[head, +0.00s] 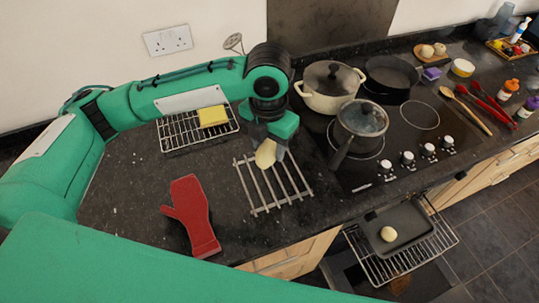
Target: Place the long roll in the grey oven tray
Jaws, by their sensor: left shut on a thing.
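My left gripper (270,146) points down over the wire trivet (287,187) on the counter. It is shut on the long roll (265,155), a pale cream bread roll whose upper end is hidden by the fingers. I cannot tell whether the roll touches the trivet. The grey oven tray (412,215) rests on a pulled-out oven rack at the lower right, below counter level. A pale round roll (388,234) lies in the tray, towards its left side. My right gripper is not in view.
A red oven mitt (191,216) lies left of the trivet. A wire rack (177,135) with a yellow sponge (213,116) is behind. A lidded saucepan (360,121), a cream pot (329,91) and a frying pan (391,74) occupy the hob. The counter's front edge lies before the tray.

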